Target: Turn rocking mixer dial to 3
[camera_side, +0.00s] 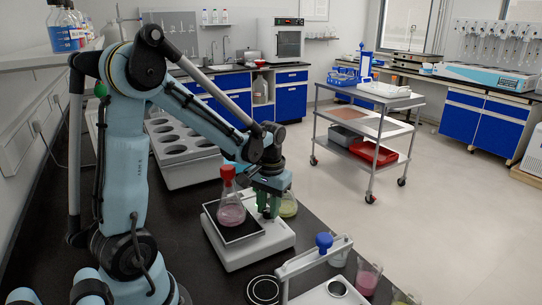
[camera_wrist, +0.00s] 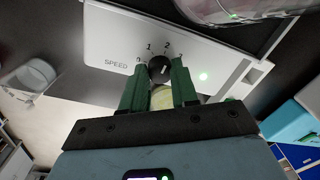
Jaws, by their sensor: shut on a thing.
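The rocking mixer (camera_side: 236,257) is a white box with a black top on the bench, bearing a pink-filled flask (camera_side: 231,212) with a red cap. In the side view my gripper (camera_side: 269,204) is at the mixer's far right side, and the dial is hidden. The dial's exact setting is unclear.
A flask with yellow-green liquid (camera_side: 288,206) stands just behind my gripper. A white frame (camera_side: 316,258) and several beakers, one pink (camera_side: 367,279), stand at the front right. A white rack with round holes (camera_side: 178,150) stands behind the mixer.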

